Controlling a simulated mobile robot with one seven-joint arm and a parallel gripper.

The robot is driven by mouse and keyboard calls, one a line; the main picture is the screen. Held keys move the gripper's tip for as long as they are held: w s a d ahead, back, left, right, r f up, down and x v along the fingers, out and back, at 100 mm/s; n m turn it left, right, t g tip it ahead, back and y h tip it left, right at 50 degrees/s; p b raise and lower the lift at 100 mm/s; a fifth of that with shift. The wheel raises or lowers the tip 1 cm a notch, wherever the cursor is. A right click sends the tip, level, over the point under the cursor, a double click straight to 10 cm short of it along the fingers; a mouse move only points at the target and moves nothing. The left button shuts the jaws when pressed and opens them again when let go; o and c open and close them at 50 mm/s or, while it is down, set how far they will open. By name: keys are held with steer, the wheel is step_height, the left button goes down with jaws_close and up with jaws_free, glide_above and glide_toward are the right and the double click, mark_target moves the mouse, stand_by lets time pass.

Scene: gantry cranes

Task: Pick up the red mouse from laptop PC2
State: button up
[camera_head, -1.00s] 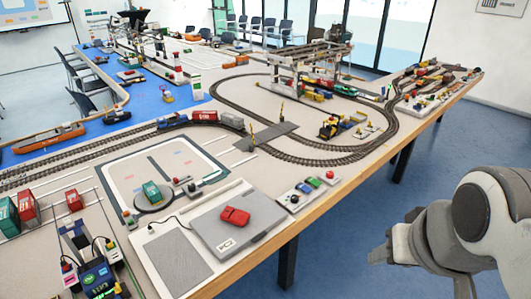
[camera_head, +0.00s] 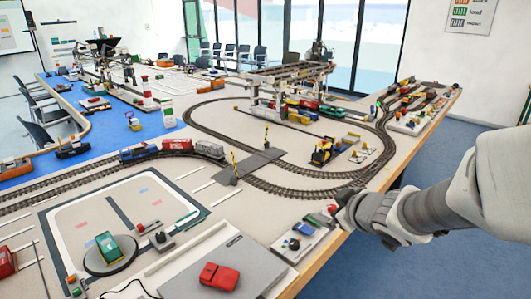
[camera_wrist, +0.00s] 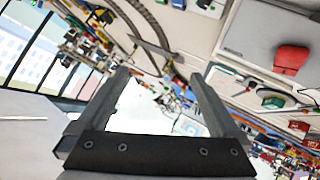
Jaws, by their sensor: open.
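The red mouse (camera_head: 219,276) lies on the closed grey laptop PC2 (camera_head: 252,262) at the bottom of the head view. In the wrist view the mouse (camera_wrist: 291,58) shows at the upper right on the grey laptop lid (camera_wrist: 252,33). My gripper (camera_head: 343,203) is at the table's right edge in the head view, to the right of and beyond the laptop, apart from the mouse. In the wrist view my gripper (camera_wrist: 166,84) has its two fingers wide apart with nothing held between them. My wrist partly hides the fingers in the head view.
A small control panel with coloured buttons (camera_head: 300,243) stands between the laptop and my gripper. A green container sits on a round turntable (camera_head: 111,260) left of the laptop. Rail tracks, a crossing (camera_head: 249,166) and a gantry crane (camera_head: 290,74) fill the table behind.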

steer(key=a+f+n+g+y+b, duration=0.25)
steer(key=a+f+y, duration=0.3)
steer(key=f, duration=0.35)
steer(key=n+g+y+b, duration=0.3)
steer(key=g+y, duration=0.1)
steer(key=g, duration=0.1)
glide_toward(222, 274)
steer(key=shift+y, duration=0.25)
steer(key=b+x, duration=0.2)
steer(key=x, duration=0.1)
steer(key=b+x, duration=0.2)
steer(key=x, duration=0.1)
steer(key=shift+s+f, duration=0.1)
steer(key=shift+f, duration=0.15)
steer(key=b+x, duration=0.2)
steer(key=x, duration=0.3)
steer(key=shift+f+b, duration=0.15)
steer(key=shift+b, duration=0.2)
steer(key=shift+w+d, duration=0.1)
steer(key=shift+w, duration=0.1)
steer(key=c, duration=1.3)
steer(key=shift+c, duration=0.2)
